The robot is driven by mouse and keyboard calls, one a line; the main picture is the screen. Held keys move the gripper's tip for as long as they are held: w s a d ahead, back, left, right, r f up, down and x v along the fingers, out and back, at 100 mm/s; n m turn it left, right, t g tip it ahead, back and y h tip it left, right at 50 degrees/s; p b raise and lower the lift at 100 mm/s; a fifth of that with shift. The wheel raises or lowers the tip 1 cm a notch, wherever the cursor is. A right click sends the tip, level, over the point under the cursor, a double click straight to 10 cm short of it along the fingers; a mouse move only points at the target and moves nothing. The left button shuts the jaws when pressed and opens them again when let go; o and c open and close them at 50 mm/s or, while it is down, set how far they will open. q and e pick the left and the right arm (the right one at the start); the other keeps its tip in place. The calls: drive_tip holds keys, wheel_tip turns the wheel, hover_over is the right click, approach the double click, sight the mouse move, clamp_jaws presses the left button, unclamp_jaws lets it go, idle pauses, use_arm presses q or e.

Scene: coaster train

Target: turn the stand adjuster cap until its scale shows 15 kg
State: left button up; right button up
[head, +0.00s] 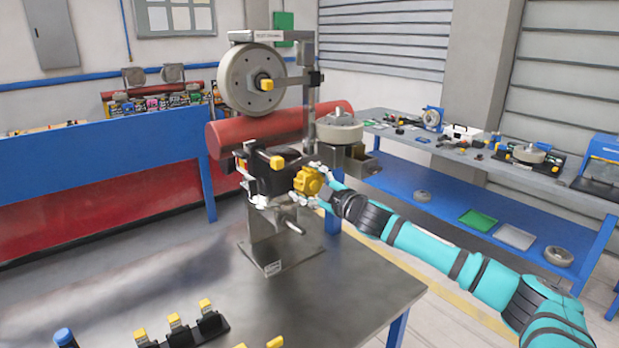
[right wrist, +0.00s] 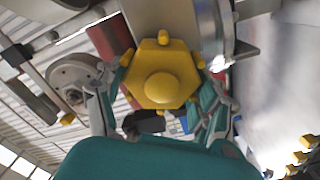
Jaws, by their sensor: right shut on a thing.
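The stand adjuster cap (head: 308,181) is a yellow lobed knob on the right side of the test stand (head: 271,222), at mid-height. My right gripper (head: 314,184) comes in from the right and is shut on the cap. In the right wrist view the cap (right wrist: 160,84) shows as a yellow hexagon with a round centre and small lobes, with the gripper's fingers (right wrist: 163,88) on its left and right sides. No scale can be read in either view. My left gripper is not in view.
A grey wheel (head: 252,80) is mounted high on the stand, and another disc (head: 339,128) lies flat at its right. Yellow-topped black parts (head: 209,322) stand at the table's front edge. The metal tabletop (head: 330,290) is clear at front right. A side bench (head: 465,150) stands behind.

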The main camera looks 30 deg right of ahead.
drive_tip(key=n+p, duration=0.1)
drive_tip(key=n, duration=0.4)
drive_tip(key=shift+f+n+p, duration=0.15)
drive_tip(key=shift+n+p, duration=0.15)
drive_tip(key=shift+p, duration=0.05)
drive_tip(key=shift+f+n+p, duration=0.1)
drive_tip(key=shift+n+p, duration=0.4)
drive_tip(key=shift+n, duration=1.6)
drive_tip(key=o, duration=1.2)
drive_tip(key=shift+d, duration=0.1)
